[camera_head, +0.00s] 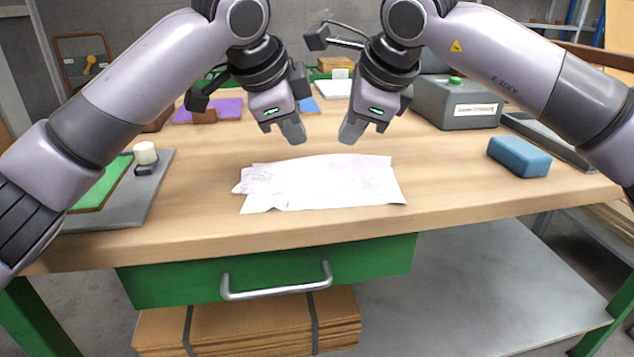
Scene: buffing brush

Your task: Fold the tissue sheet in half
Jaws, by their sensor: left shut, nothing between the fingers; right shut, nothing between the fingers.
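The tissue sheet (335,183) lies on the wooden table near its front edge, in the middle of the head view. It is white and longer from left to right, with a crumpled, uneven left end. I cannot tell how its layers lie. My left gripper (292,132) is shut and empty, above and behind the sheet's left half. My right gripper (350,132) is shut and empty, above and behind the sheet's right half. Both grippers are apart from the sheet.
A blue block (519,157) is at the right. A grey tray (150,190) with a green pad (103,186) and a white-topped item (145,153) is at the left. The table around the sheet is clear.

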